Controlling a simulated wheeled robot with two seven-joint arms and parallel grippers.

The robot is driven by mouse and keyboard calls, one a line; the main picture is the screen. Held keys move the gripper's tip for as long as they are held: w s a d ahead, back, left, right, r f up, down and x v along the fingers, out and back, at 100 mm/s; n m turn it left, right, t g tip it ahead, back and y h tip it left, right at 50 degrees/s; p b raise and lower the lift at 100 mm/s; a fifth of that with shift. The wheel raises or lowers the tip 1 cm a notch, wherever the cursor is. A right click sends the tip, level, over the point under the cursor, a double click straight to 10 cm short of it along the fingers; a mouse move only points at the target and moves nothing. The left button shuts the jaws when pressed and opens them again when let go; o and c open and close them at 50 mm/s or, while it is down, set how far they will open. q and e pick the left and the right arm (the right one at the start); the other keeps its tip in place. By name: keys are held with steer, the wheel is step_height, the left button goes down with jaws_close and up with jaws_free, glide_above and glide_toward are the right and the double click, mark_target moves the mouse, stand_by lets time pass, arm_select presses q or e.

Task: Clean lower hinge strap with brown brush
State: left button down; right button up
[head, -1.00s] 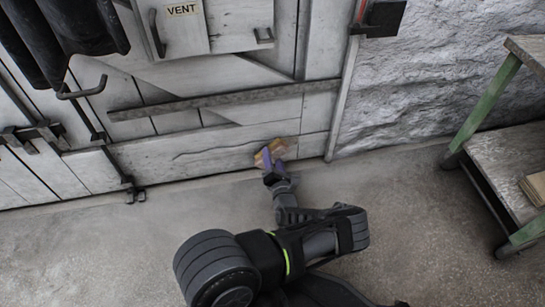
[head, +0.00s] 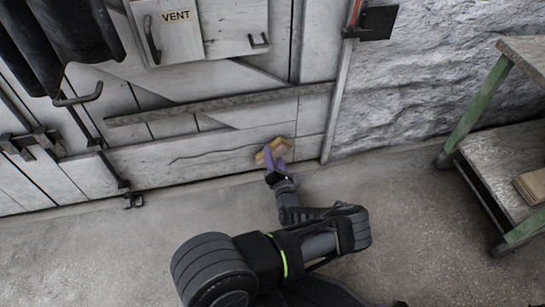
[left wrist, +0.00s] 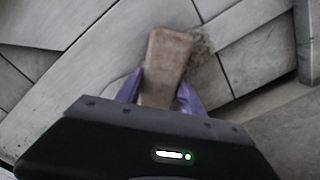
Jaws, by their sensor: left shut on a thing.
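My left gripper (head: 278,165), with purple fingers, is shut on the brown brush (head: 271,152) low at the right part of the white plank door. In the left wrist view the brush's brown block (left wrist: 165,62) is between the fingers, with dull bristles at its upper right, close to the boards. I cannot tell whether the bristles touch. A long grey strap (head: 220,105) runs across the door above the brush; I cannot tell for sure if it is the lower hinge strap. A thin dark wavy line (head: 225,152) runs left of the brush. My right gripper is out of view.
A VENT box (head: 180,35) is on the door above. Dark cloth (head: 60,35) and a hook (head: 80,97) are at upper left. A green-legged shelf (head: 495,165) stands at right. The concrete floor (head: 120,250) is clear.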

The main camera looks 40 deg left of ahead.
arm_select(q)
steer(key=shift+w+d+r, duration=0.35)
steer(key=shift+w+r, duration=0.2)
steer(key=shift+r, duration=0.1)
steer(key=shift+s+f, duration=0.1)
steer(key=shift+s+d+f, duration=0.1)
steer(key=shift+s+f, duration=0.55)
steer(key=shift+s, duration=0.35)
steer(key=shift+d, duration=0.15)
steer(key=shift+b+x, duration=0.3)
steer(key=shift+x, duration=0.55)
steer(key=shift+s+a+f, duration=0.2)
steer(key=shift+s+f, duration=0.15)
steer(key=shift+s, duration=0.1)
